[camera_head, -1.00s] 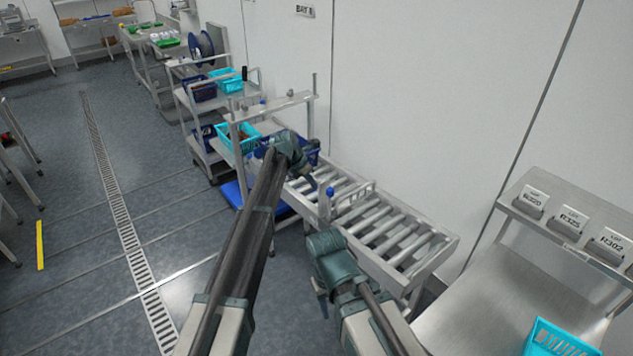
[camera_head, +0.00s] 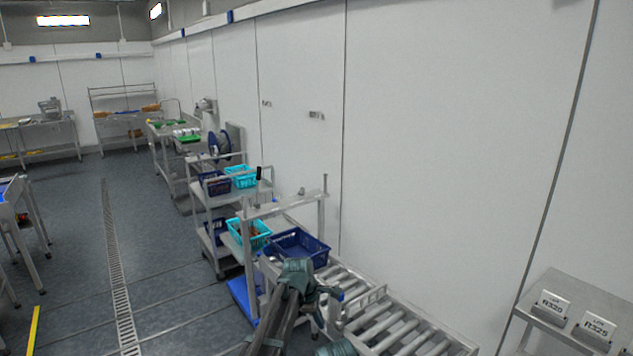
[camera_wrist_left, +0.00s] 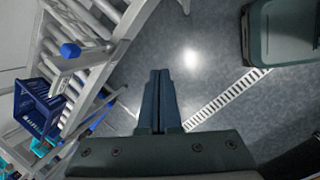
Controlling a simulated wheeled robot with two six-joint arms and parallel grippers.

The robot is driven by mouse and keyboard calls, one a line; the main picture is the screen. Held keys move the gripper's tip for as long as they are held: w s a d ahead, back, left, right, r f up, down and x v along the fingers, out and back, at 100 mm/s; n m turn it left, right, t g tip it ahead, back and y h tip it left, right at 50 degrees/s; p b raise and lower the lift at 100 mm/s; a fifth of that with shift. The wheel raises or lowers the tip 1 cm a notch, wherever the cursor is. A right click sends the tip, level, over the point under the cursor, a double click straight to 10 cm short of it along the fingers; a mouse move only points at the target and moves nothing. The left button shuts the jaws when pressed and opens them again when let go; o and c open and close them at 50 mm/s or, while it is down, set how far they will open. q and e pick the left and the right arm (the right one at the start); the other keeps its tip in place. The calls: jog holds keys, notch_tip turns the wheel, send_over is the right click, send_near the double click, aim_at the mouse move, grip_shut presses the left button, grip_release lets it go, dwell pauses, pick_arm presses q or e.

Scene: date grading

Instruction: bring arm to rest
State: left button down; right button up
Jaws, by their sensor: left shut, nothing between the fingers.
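My left arm comes up from the bottom of the head view, and its gripper (camera_head: 318,305) hangs beside the near end of the roller conveyor (camera_head: 390,322). In the left wrist view the two dark fingers (camera_wrist_left: 160,90) are together, with nothing between them and bare floor beyond. Only a teal part of my right arm shows at the bottom edge of the head view. Its gripper is out of the picture.
A dark blue crate (camera_head: 297,248) sits at the conveyor's far end; a blue crate (camera_wrist_left: 38,105) shows in the left wrist view. A shelf cart (camera_head: 205,205) holds cyan and blue baskets. A metal stand (camera_head: 570,300) with label cards is at right.

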pick_arm(q)
jog(key=s+a+f+m+g+y+b, duration=0.1)
jog(key=s+a+f+m+y+b, duration=0.1)
jog(key=s+m, duration=0.8)
jog(key=s+a+f+m+g+y+b, duration=0.1)
jog(key=s+a+f+m, duration=0.4)
jog(key=s, duration=1.5)
jog(key=m+y+b, duration=0.1)
jog(key=m+b, duration=0.1)
jog(key=m, duration=0.3)
jog(key=shift+f+b, duration=0.25)
jog(key=shift+b, duration=0.15)
jog(key=shift+s, duration=0.1)
